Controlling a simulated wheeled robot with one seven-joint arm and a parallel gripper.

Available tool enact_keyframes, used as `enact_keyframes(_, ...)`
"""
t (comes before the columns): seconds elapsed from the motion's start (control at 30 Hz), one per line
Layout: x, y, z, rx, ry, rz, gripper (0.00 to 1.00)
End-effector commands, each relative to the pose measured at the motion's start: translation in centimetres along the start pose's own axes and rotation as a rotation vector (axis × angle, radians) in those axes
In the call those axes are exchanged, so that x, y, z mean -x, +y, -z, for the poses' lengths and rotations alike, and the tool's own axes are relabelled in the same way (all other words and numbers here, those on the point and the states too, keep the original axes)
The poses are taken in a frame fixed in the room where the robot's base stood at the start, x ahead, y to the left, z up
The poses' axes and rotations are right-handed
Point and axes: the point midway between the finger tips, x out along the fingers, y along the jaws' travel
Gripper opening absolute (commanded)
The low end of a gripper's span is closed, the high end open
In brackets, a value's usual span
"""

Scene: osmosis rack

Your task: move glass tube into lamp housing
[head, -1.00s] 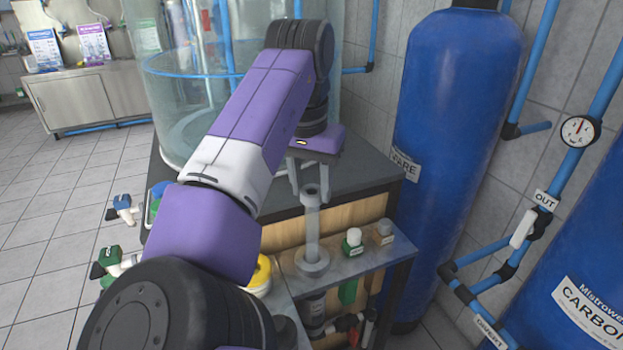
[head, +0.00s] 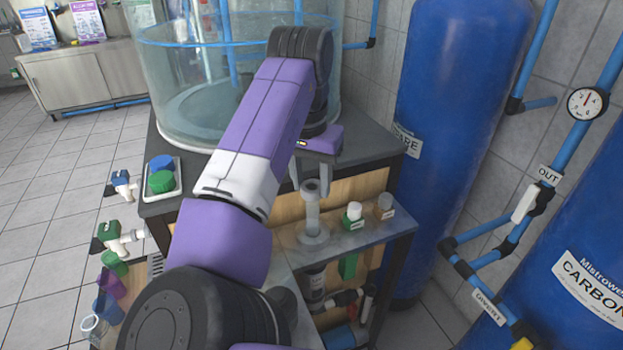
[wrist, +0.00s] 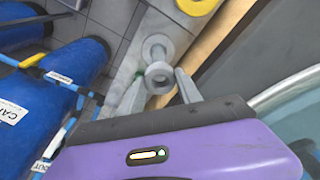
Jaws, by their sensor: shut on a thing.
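The glass tube (head: 313,210) is clear and upright, with a grey collar at its top that also shows as a ring in the wrist view (wrist: 159,73). My gripper (head: 310,182) is shut on the tube near this collar, one finger on each side; its fingers also show in the wrist view (wrist: 160,80). A pale round flange (head: 313,236), apparently the lamp housing's mouth, is on the grey shelf directly below the tube. The tube's lower end meets the flange, and its bottom is hidden there. The flange also shows beyond the collar in the wrist view (wrist: 158,46).
A large clear tank (head: 190,100) is behind my arm. Blue cylinders (head: 455,130) and pipes stand at right. A yellow ring (wrist: 197,4) lies beyond the flange.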

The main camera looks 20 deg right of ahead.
Motion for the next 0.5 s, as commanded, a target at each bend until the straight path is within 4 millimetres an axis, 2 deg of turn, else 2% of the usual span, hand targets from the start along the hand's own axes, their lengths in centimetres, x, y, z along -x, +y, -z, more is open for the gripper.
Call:
enact_keyframes(0.17,-0.5,0.0,-0.1,0.000,0.000,-0.001,0.18)
enact_keyframes(0.5,-3.2,0.1,-0.5,0.000,0.000,-0.002,0.18)
